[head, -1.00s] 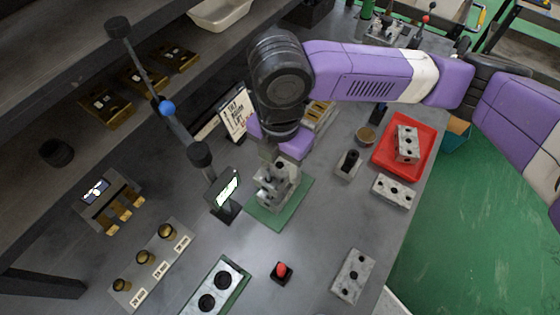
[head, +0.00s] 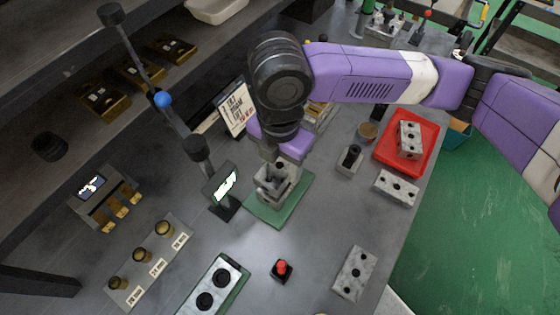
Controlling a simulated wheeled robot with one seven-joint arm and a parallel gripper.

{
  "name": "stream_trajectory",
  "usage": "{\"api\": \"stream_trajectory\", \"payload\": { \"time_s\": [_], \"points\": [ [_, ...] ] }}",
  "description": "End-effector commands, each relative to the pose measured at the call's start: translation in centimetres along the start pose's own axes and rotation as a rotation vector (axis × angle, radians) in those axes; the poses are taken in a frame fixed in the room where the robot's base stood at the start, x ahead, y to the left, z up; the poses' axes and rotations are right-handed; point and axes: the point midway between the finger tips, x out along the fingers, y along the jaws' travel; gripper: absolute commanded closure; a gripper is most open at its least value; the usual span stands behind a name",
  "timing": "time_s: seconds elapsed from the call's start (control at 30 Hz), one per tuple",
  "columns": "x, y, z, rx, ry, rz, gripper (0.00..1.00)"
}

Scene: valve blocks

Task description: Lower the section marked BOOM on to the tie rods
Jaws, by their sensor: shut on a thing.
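My gripper (head: 273,172) points down over the green base plate (head: 287,209) in the middle of the bench. It is shut on a small grey metal section (head: 277,187), which sits low over the plate. The fingers and wrist cover much of this section. No BOOM mark can be read on it at this size. The tie rods cannot be made out, and I cannot tell whether the section is around them or still above them.
A small screen on a stand (head: 224,187) is close to the left of the plate. A red tray (head: 427,145) with a grey block (head: 409,140) lies at right. Other grey blocks (head: 396,188) (head: 353,274) and a red button (head: 281,268) stand nearby.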

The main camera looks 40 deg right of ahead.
Motion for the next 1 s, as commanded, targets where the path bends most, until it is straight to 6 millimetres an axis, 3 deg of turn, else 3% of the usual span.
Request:
{"api": "stream_trajectory", "payload": {
  "time_s": [0.47,0.5,0.6,1.0],
  "points": [
    [1.11,0.01,0.01,0.000,0.000,0.001,1.00],
    [0.98,0.02,0.02,0.000,0.000,0.001,0.40],
    [0.98,0.02,0.01,0.000,0.000,0.001,0.22],
    [0.30,0.08,0.01,0.000,0.000,0.002,0.22]
  ]
}}
